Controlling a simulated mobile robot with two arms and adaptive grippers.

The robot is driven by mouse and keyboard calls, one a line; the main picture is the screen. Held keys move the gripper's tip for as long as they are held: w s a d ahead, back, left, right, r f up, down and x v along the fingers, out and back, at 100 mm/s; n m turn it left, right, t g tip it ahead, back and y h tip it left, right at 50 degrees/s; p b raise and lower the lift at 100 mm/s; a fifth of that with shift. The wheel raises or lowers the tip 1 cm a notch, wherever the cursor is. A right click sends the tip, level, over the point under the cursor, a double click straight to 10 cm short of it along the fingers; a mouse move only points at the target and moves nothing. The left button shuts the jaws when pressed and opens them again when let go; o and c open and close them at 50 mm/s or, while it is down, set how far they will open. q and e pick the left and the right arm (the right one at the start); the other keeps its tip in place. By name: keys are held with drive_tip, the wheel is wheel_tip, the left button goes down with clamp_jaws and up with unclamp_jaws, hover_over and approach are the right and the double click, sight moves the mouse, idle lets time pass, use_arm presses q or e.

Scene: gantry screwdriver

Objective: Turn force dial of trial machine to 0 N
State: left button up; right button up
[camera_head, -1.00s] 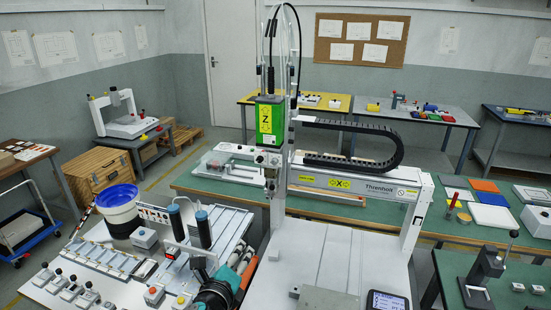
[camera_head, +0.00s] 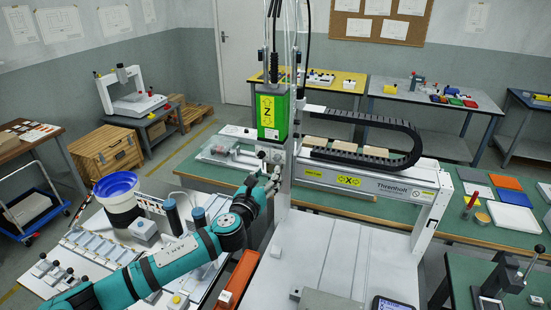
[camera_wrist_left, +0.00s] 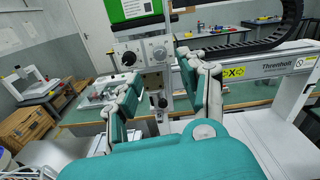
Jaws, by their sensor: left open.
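The gantry machine's green Z unit (camera_head: 271,116) stands upright at the centre of the head view. Below it, a pale panel (camera_wrist_left: 144,50) in the left wrist view carries a black round dial (camera_wrist_left: 129,58) on the left and a light dial (camera_wrist_left: 159,52) on the right. Their markings are too small to read, so I cannot tell which sets force. My left gripper (camera_wrist_left: 160,76) is open and empty, its fingers pointing at the panel, apart from both dials. In the head view the left gripper (camera_head: 270,174) is just below the panel. My right gripper is not in view.
A black cable chain (camera_head: 375,130) and the gantry beam (camera_head: 370,180) extend right of the Z unit. A blue-rimmed bowl (camera_head: 117,190) and several small fixtures stand on the left bench. The white machine bed (camera_head: 340,255) has clear room below the beam.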

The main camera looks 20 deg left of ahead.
sight(276, 160)
use_arm(q)
drive_tip(key=w, duration=0.3)
drive_tip(key=shift+w+r, duration=0.15)
drive_tip(key=shift+w, duration=1.3)
drive_tip(key=shift+w+d, duration=0.1)
drive_tip(key=shift+w, duration=0.7)
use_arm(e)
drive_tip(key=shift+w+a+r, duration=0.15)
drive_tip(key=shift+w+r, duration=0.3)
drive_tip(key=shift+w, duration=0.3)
use_arm(q)
clamp_jaws()
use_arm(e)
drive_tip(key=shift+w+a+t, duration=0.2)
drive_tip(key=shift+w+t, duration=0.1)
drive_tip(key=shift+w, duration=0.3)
